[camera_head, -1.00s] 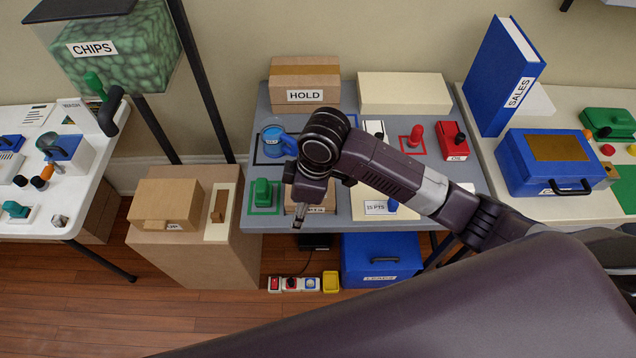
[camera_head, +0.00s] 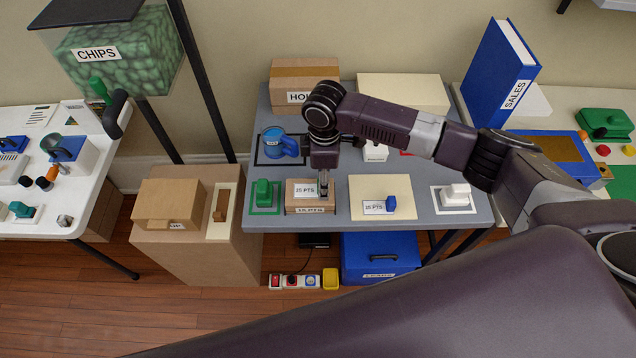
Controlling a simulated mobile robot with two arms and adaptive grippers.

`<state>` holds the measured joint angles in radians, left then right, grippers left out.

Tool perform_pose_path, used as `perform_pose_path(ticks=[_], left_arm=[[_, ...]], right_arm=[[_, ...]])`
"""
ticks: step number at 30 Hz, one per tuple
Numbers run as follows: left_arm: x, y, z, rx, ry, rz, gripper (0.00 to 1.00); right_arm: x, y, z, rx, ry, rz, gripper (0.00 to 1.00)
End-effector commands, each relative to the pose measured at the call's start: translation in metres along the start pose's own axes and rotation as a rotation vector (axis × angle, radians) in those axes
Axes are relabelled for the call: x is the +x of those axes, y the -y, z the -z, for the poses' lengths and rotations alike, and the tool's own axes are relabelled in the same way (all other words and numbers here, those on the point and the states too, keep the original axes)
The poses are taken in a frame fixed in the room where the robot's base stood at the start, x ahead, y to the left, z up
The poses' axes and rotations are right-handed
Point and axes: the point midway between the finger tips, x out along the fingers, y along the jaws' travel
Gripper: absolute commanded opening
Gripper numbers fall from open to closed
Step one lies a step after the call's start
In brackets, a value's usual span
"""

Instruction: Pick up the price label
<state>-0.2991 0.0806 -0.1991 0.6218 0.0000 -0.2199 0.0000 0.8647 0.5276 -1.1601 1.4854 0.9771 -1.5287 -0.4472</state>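A small white price label (camera_head: 304,190) reading like "25 PTS" is at the top of a low cardboard box (camera_head: 296,204) on the grey table. My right gripper (camera_head: 324,183) points down over the right part of this box, close beside the label's right edge. Its fingers are small and partly dark, so I cannot tell whether they are open or shut, or touch the label. A second label (camera_head: 374,208) lies on a cream mat (camera_head: 367,184) beside a small blue block (camera_head: 391,203). A "15 PTS" strip (camera_head: 310,210) is on the box's front. My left gripper is not in view.
A green object (camera_head: 263,191) stands left of the box, and a blue mug (camera_head: 278,143) behind it. A white object (camera_head: 456,194) sits to the right. Behind are a "HOLD" box (camera_head: 290,75) and a cream box (camera_head: 400,91). Bare grey table (camera_head: 415,168) shows between items.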

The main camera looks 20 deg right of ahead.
Motion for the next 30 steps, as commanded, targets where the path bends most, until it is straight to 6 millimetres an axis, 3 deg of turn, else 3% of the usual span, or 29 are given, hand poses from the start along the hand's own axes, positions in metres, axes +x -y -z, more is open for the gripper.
perform_pose_path(ticks=[4,10,20,30], left_arm=[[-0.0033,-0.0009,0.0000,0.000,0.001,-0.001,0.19],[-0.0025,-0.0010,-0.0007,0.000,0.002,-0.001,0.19],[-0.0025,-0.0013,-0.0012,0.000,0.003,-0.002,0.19],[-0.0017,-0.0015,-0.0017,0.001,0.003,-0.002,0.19]], right_arm=[[0.0112,0.0001,0.0005,0.000,-0.001,-0.001,0.43],[0.0127,0.0000,0.0004,-0.001,-0.001,-0.001,0.43],[0.0123,-0.0001,0.0003,0.000,-0.001,-0.002,0.08],[0.0092,-0.0006,0.0007,0.000,-0.002,-0.003,0.08]])
